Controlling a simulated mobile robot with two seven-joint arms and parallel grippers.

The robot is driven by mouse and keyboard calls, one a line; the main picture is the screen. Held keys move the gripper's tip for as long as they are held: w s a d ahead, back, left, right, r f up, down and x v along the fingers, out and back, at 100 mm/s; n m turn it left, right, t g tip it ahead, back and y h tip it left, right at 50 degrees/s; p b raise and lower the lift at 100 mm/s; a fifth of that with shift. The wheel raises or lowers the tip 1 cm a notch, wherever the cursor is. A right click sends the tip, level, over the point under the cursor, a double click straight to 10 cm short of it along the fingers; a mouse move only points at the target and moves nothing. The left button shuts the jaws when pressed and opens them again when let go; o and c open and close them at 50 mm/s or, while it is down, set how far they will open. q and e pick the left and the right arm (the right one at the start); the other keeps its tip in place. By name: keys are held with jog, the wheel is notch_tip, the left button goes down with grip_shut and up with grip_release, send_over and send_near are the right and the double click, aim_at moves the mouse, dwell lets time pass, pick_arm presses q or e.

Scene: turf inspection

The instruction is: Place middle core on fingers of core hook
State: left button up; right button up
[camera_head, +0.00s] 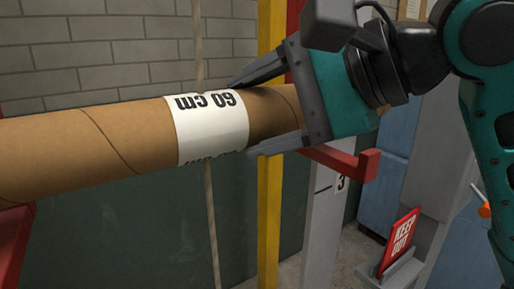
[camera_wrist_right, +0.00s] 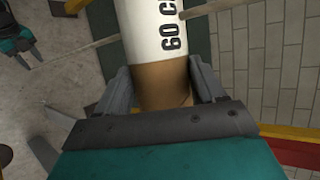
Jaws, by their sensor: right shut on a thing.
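A brown cardboard core (camera_head: 95,145) with a white "60 cm" label (camera_head: 212,128) spans the head view from the left edge, rising slightly to the right. My right gripper (camera_head: 243,118) is shut on its right end, one finger above and one below; the wrist view also shows this hold (camera_wrist_right: 163,90). A red hook finger (camera_head: 340,162) shows below and right of the core's right end. Another red piece (camera_head: 14,245) shows under the core at the left; I cannot tell whether they touch. A teal gripper, seemingly my left (camera_wrist_right: 18,45), is small in the wrist view.
A yellow post (camera_head: 269,215) and a grey post marked "3" (camera_head: 322,215) stand behind the right end. A rope (camera_head: 212,235) hangs behind the core. A red "KEEP OUT" sign (camera_head: 399,242) stands lower right. A brick wall (camera_head: 100,65) is behind.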

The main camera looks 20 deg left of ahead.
notch_tip(320, 180, down, 4)
jog(key=shift+r, duration=0.2)
jog(key=o, duration=1.7)
jog(key=shift+f, duration=0.1)
jog(key=v, duration=1.2)
jog(key=shift+d, duration=0.1)
